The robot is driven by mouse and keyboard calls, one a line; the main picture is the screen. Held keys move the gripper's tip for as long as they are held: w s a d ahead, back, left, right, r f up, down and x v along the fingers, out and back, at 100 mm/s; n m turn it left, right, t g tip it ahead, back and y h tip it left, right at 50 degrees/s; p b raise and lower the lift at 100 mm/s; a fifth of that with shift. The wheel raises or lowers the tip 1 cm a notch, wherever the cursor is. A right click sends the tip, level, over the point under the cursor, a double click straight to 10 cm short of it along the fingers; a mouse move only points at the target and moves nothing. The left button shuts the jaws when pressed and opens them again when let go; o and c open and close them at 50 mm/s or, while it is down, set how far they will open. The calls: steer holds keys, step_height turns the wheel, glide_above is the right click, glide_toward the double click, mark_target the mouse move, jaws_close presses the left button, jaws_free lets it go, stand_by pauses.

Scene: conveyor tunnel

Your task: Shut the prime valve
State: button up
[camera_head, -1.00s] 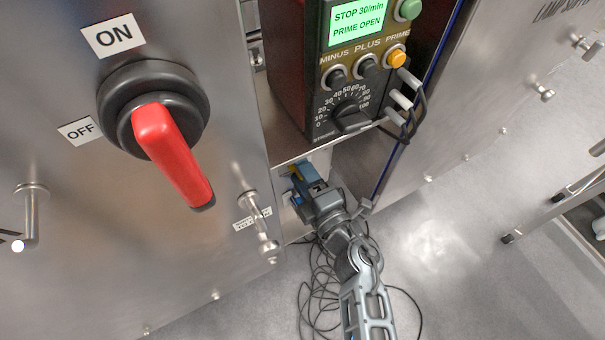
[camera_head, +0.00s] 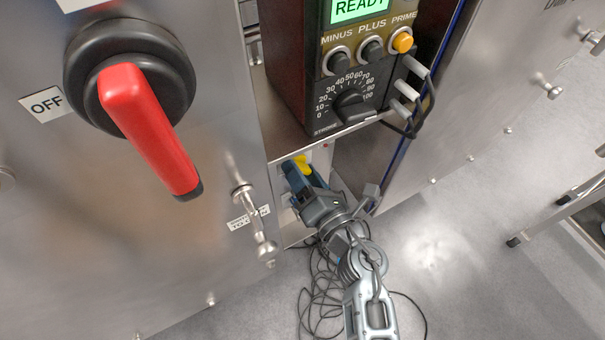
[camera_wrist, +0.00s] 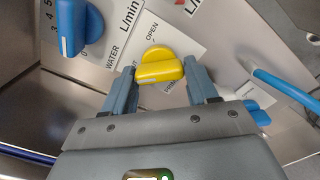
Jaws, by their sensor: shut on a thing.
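The prime valve is a yellow knob (camera_wrist: 160,70) on a white label plate in the wrist view. "OPEN" is printed above right of it, and other lettering beside and below it is partly covered. The knob's raised bar lies roughly across the picture between my two fingers. My gripper (camera_wrist: 161,88) is shut on this bar, one finger at each end. In the head view my gripper (camera_head: 301,176) reaches under the pump box, with a bit of the yellow knob (camera_head: 303,162) showing. The pump display (camera_head: 359,8) reads "READY"; its upper part is cut off.
A blue knob (camera_wrist: 72,28) marked for water is at upper left in the wrist view. A blue hose (camera_wrist: 285,85) runs at right. In the head view, a red-handled switch (camera_head: 150,130) is on the left cabinet, and cables (camera_head: 322,285) lie on the floor.

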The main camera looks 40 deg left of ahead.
steer(key=shift+f+n, duration=0.15)
steer(key=shift+n, duration=0.25)
steer(key=o, duration=1)
steer(key=shift+c, duration=0.2)
steer(key=p+v, duration=0.1)
steer(key=v, duration=0.7)
steer(key=shift+p, duration=0.4)
